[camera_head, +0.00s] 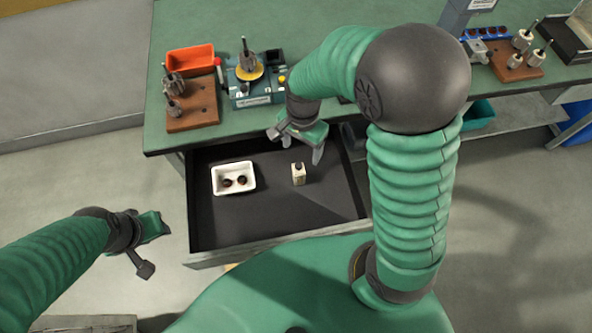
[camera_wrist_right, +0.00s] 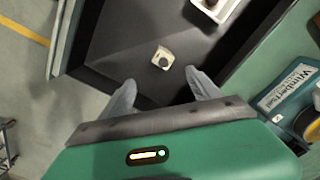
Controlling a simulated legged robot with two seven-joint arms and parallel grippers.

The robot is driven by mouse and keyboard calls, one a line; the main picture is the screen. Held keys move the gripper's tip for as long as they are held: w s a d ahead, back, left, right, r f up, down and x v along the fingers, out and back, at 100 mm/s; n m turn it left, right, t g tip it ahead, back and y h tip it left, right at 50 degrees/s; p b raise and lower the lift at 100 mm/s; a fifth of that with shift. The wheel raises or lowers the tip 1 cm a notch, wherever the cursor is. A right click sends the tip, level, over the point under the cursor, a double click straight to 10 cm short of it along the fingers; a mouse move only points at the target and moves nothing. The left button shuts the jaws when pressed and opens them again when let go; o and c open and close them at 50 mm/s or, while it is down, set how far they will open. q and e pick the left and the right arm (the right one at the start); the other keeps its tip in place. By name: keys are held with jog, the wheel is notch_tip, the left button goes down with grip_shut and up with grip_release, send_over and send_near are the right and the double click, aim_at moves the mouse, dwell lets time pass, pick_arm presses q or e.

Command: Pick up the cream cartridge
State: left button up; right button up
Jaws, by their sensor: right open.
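The cream cartridge (camera_head: 298,174) is a small cream block with a dark top. It stands upright in the open dark drawer (camera_head: 330,205), right of the white tray. In the right wrist view the cartridge (camera_wrist_right: 163,58) shows ahead of the fingertips, roughly midway between them. My right gripper (camera_head: 297,147) is open and empty above the back of the drawer, with a gap to the cartridge. Its two fingers (camera_wrist_right: 163,86) are spread in the wrist view. My left gripper (camera_head: 146,246) is left of the drawer, away from the cartridge; its jaw state is unclear.
The green workbench (camera_head: 215,137) edge lies behind the drawer. On it stand an orange bin (camera_head: 190,60), a winding machine (camera_head: 254,88) and wooden blocks with armatures (camera_head: 193,113).

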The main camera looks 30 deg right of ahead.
aim_at(299, 164)
jog(key=f, duration=0.4)
jog(key=w+f+b, duration=0.1)
jog(key=f, duration=0.2)
jog(key=shift+a+f, duration=0.15)
jog(key=shift+f, duration=0.05)
notch_tip(299, 164, down, 5)
jog(key=shift+s+a+r+b, duration=0.1)
jog(key=shift+a+b, duration=0.05)
jog(key=shift+b, duration=0.5)
jog(key=shift+d, duration=0.25)
jog(key=c, duration=0.3)
jog(key=shift+a, duration=0.2)
jog(key=c, duration=0.7)
pick_arm(q)
jog(key=shift+x, duration=1.55)
pick_arm(e)
jog(key=shift+d, duration=0.1)
jog(key=c, duration=0.5)
